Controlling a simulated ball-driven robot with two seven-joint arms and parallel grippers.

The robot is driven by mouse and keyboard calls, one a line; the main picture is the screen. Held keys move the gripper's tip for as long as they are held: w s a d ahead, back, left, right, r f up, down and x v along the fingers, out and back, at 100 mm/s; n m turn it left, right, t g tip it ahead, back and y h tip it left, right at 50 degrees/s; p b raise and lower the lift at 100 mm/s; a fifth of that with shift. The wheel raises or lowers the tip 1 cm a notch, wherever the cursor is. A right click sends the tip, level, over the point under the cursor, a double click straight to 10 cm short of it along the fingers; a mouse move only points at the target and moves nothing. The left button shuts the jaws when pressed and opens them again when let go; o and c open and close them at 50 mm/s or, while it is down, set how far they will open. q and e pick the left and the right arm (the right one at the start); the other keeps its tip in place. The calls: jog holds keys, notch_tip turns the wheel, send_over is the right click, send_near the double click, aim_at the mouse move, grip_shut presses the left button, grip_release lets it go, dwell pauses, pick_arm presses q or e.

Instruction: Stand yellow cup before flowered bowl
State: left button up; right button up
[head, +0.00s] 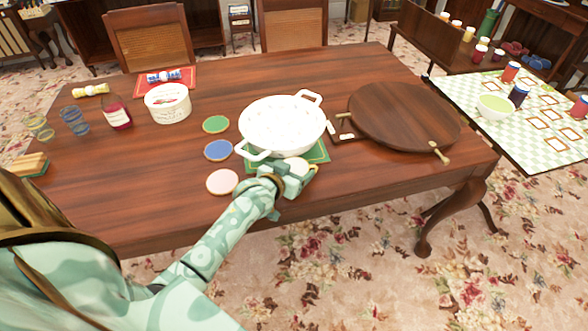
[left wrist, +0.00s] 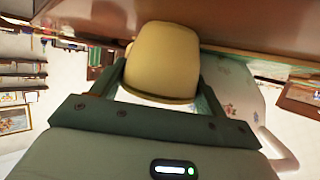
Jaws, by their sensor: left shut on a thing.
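The yellow cup (head: 298,167) is in my left gripper (head: 285,182), at the near side of the flowered bowl. In the left wrist view the cup (left wrist: 163,62) sits between the two fingers, which are shut on it. The wrist picture is upside down; the cup's base side is close to the table top, but I cannot tell if it touches. The flowered bowl (head: 283,122) is white with two handles and stands on a green mat (head: 318,152). It also shows beside the gripper in the left wrist view (left wrist: 232,88). My right gripper is not in view.
A round wooden board (head: 405,113) is at right. A white tub (head: 168,103) and a bottle (head: 117,113) stand at left. The table's front edge is close to my gripper.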

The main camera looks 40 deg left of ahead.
pick_arm(q)
jog(key=o, duration=0.8)
jog(key=shift+c, duration=0.2)
